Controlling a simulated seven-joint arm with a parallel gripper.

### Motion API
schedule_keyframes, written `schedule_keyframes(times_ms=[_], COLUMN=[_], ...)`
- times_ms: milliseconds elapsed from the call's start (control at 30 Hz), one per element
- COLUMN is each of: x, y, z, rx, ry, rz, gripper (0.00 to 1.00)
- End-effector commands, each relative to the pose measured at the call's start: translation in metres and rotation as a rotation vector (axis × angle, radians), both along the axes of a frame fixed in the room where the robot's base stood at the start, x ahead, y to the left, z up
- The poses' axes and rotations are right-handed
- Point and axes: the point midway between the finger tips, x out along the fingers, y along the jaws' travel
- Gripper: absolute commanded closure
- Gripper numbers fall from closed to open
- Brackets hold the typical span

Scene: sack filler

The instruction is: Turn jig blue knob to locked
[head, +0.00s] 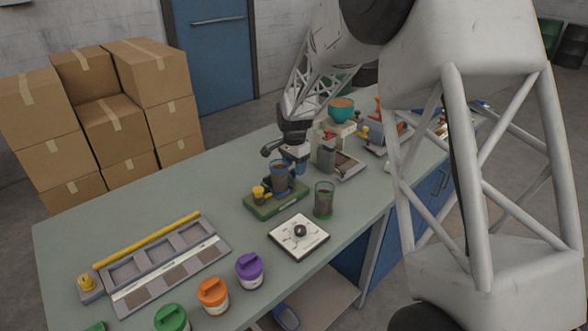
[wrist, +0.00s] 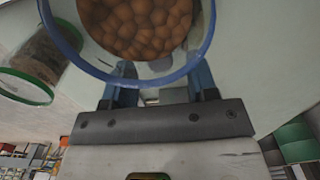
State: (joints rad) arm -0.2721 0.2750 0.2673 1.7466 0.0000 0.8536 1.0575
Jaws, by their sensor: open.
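A green base (head: 276,202), which may be the jig, stands on the bench with a yellow knob (head: 259,193) at its left end. A clear cup with a blue rim (head: 279,177) stands on it. In the wrist view the same kind of blue-rimmed cup (wrist: 140,75) is large and close, with brown round pieces inside. My gripper (head: 296,166) is just behind and right of the cup. In the wrist view its blue fingers (wrist: 158,82) are apart, partly hidden by the cup; I cannot tell whether they touch it. I cannot make out a blue knob on the base.
A green-rimmed cup (head: 324,199) and a white plate with a black knob (head: 299,233) stand close to the base. A grey tray (head: 183,242) and lidded jars, including a purple one (head: 249,271), lie left and front. Grey-brown devices (head: 340,160) stand behind right.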

Motion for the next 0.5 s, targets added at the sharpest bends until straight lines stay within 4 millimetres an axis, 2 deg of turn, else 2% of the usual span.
schedule_keyframes(times_ms=[200, 500], x=[0.0000, 0.0001], y=[0.0000, 0.0000], z=[-0.0127, -0.0136], rx=[0.000, 0.001], ry=[0.000, -0.001], rz=[0.000, 0.000], gripper=[0.47, 0.47])
